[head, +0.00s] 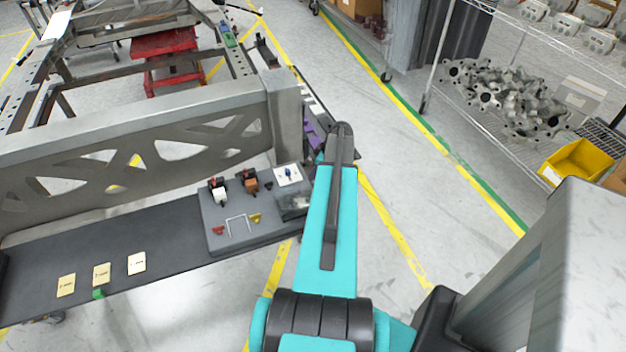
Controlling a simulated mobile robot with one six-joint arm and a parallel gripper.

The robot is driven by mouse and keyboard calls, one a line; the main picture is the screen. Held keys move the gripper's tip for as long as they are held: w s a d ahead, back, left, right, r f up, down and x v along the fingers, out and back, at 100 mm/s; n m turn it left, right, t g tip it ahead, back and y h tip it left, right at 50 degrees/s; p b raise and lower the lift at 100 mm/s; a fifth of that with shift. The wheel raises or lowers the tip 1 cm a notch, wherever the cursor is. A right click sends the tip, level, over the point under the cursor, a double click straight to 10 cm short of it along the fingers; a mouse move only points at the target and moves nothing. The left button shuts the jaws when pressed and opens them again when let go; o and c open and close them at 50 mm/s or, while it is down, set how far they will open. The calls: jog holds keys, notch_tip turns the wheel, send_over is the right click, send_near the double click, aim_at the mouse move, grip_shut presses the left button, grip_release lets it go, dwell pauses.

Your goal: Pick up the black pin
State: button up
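I cannot make out a black pin for certain in the head view. A grey fixture board (222,240) lies at the right end of the dark shelf. On it stand a white block with a black and red top (219,193) and a brown block with a black and red top (250,183). A white plate with a small blue piece (287,175) is at the board's back right. My teal arm (328,230) reaches up just right of the board. My gripper cannot be made out; the arm hides the area behind it.
The board also holds a red piece (218,230), a yellow piece (255,218) and a pale wire handle (237,225). Tan cards (102,274) lie on the dark shelf (150,240). A large metal beam (130,125) rises behind.

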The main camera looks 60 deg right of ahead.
jog(key=shift+c, duration=0.6)
grip_shut()
jog(key=shift+r, duration=0.15)
jog(key=shift+r, duration=0.85)
notch_tip(320, 180, up, 5)
jog(key=shift+r+b, duration=0.1)
jog(key=shift+b, duration=0.65)
jog(key=s+d+b, duration=0.2)
jog(key=s+b, duration=0.1)
jog(key=s, duration=1.4)
jog(key=shift+s+d, duration=0.35)
jog(key=shift+s, duration=0.05)
jog(key=shift+r, duration=0.1)
notch_tip(320, 180, up, 8)
jog(key=p, duration=0.4)
jog(key=shift+f, duration=0.2)
